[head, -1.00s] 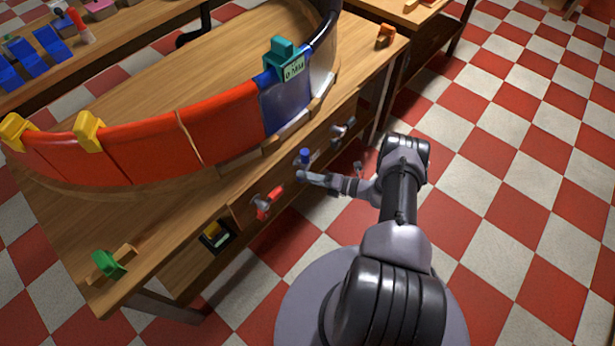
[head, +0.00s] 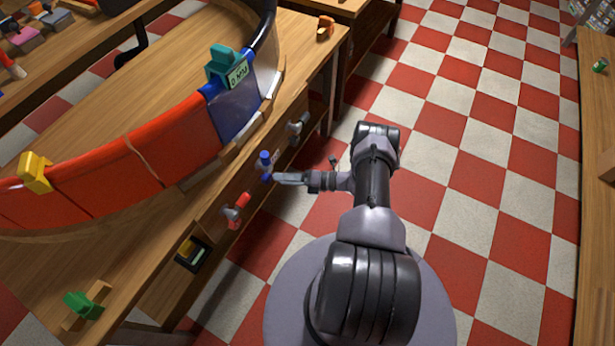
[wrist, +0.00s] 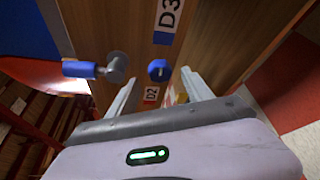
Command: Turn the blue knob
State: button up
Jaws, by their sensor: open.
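The round blue knob (wrist: 158,70) with a pale mark on its face is on the wooden front panel, ahead and between my open fingers in the wrist view. In the head view a small blue part, apparently this knob (head: 267,177), shows at my fingertips. My gripper (wrist: 160,76) is open, one finger to each side of the knob; I cannot tell whether they touch it. In the head view my gripper (head: 277,178) points left at the bench front. A separate blue handle (wrist: 78,68) on a grey stem sticks out left of the knob; it also shows in the head view (head: 265,157).
Labels D3 (wrist: 168,20) and D2 (wrist: 151,95) are on the panel. A red handle (head: 240,200) and a grey handle (head: 300,125) flank the knob. A curved red duct wall (head: 95,185) stands on the bench. The checkered floor to the right is mostly clear.

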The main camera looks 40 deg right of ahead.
jog(key=p+v, duration=0.1)
jog(key=v, duration=1.2)
